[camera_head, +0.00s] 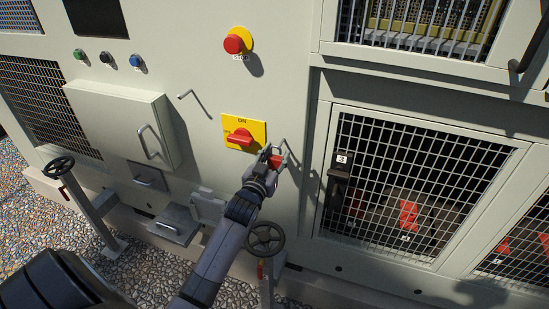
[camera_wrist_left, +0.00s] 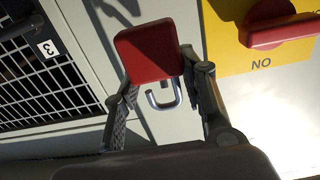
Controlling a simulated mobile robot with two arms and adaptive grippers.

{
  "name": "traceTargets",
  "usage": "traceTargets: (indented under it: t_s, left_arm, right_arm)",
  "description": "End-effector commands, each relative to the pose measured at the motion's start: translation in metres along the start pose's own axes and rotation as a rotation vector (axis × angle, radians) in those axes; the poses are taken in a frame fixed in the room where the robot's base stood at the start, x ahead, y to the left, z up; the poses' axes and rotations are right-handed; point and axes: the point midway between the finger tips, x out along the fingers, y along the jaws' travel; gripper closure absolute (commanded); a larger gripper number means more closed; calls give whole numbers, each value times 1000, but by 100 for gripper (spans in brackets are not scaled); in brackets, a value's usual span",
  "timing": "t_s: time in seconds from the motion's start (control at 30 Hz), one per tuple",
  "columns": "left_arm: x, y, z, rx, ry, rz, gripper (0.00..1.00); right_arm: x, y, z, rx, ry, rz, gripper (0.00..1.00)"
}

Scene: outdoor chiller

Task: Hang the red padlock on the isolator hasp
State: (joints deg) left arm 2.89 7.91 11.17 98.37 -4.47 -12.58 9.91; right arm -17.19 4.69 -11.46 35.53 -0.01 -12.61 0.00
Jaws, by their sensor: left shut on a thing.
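My left gripper (camera_head: 271,155) is shut on the red padlock (camera_head: 276,162) and holds it just below and right of the yellow isolator plate (camera_head: 258,128) with its red handle (camera_head: 239,138). In the left wrist view, the red padlock body (camera_wrist_left: 148,52) sits between the fingers (camera_wrist_left: 155,75). A silver U-shaped bar (camera_wrist_left: 165,98) shows beside the body, apparently its shackle. A thin metal bar (camera_head: 283,146) shows by the gripper in the head view; I cannot tell whether it is the hasp or the shackle. My right gripper is out of view.
A red stop button (camera_head: 233,44) is above the isolator. A bent metal peg (camera_head: 185,95) sticks out to the left. A grey box (camera_head: 120,115) projects further left. A handwheel (camera_head: 265,239) stands below my arm. A mesh door (camera_head: 410,190) is at right.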

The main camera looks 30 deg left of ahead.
Motion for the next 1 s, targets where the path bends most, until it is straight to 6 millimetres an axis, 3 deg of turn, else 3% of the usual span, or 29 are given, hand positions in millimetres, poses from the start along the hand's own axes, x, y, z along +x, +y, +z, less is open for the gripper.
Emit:
traceTargets:
  t_s: [0.6,1.0]
  left_arm:
    - [32,-1,0,1,1,0,100]
    - [38,-1,-1,1,1,0,100]
  right_arm:
    - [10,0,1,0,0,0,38]
    - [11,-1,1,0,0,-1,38]
